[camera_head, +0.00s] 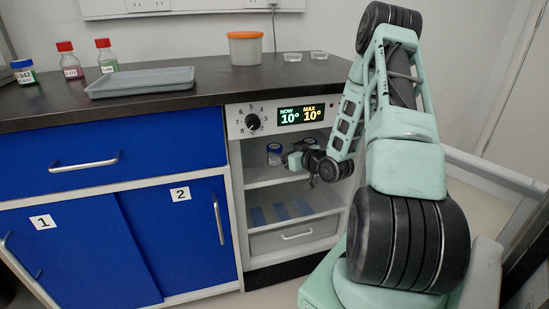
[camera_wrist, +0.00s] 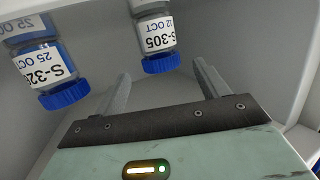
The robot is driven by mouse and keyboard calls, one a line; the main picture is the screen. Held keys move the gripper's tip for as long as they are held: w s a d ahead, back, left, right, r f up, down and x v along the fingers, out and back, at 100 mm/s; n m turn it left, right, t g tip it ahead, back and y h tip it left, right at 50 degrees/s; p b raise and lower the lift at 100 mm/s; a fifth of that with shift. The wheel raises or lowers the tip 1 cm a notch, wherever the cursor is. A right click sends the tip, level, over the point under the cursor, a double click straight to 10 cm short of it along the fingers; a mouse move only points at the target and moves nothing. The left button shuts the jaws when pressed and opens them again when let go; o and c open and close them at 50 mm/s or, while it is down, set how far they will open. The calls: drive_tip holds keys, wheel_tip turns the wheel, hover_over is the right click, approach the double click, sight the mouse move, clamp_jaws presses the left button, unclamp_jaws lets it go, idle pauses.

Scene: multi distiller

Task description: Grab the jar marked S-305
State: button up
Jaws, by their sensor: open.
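The jar marked S-305 (camera_wrist: 154,38) has a blue lid and a white label. It shows at the top middle of the wrist view, lid lower in the picture, its far end cut off. My gripper (camera_wrist: 163,74) is open and empty. Its fingers lie to either side of the jar's line, and the lid shows beyond and between the fingertips, apparently apart from them. In the head view my gripper (camera_head: 296,160) is at the upper shelf of the open compartment, beside a blue-lidded jar (camera_head: 274,153) whose label is too small to read.
A second blue-lidded jar (camera_wrist: 50,66), its label starting S-32, stands left of S-305. The compartment's side walls and shelf (camera_head: 262,176) are close around my gripper. Above, the dark counter (camera_head: 200,94) holds a grey tray (camera_head: 140,82), bottles and an orange-lidded tub (camera_head: 245,50).

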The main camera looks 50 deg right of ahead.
sight(279, 148)
drive_tip(key=shift+b+x, duration=0.85)
drive_tip(key=shift+x, duration=1.95)
drive_tip(key=shift+c, duration=0.2)
drive_tip(key=c, duration=1)
drive_tip(key=shift+c, duration=0.2)
drive_tip(key=shift+r, duration=0.25)
